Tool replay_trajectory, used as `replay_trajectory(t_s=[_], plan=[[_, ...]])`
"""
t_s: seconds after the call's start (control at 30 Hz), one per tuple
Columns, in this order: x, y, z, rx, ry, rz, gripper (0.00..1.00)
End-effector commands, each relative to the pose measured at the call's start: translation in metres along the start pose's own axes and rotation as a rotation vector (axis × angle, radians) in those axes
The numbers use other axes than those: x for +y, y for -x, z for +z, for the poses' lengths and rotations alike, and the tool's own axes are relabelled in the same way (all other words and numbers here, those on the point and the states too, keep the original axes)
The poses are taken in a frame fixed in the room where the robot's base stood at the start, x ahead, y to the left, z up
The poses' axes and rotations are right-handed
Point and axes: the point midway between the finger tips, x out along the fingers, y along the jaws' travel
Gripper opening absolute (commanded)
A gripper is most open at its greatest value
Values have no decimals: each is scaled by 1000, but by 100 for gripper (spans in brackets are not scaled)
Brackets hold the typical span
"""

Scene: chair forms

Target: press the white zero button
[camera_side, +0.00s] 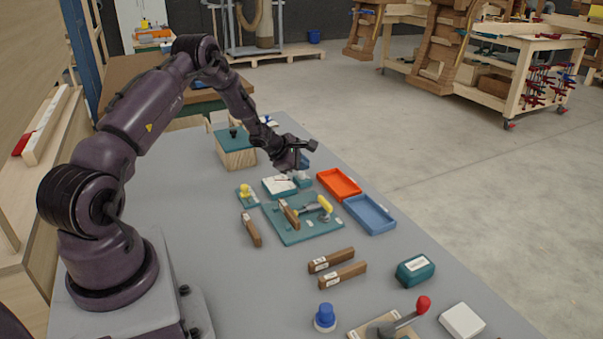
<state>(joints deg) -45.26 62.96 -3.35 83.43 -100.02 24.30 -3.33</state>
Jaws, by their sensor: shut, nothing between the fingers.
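My gripper (300,172) is shut and empty, pointing down over the far part of the grey table. It is just above the right end of a small teal device with a white top (277,187). Whether the fingertips touch the device cannot be told. I cannot make out a white zero button clearly; at this size the gripper may cover part of the device.
In front of the device, a teal board (289,228) holds wooden and yellow-ended parts. A red tray (339,184) and a blue tray (370,213) stand to the right. A teal-topped wooden block (236,155) is behind left. Wooden bars (331,260) lie nearer.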

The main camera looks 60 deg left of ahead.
Motion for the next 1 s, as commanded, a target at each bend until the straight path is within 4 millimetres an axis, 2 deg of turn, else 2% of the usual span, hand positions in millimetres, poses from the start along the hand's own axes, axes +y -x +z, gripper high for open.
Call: replay_trajectory(t_s=[1.0], plan=[[-4, -6, -4, 0, 1, 0, 0]])
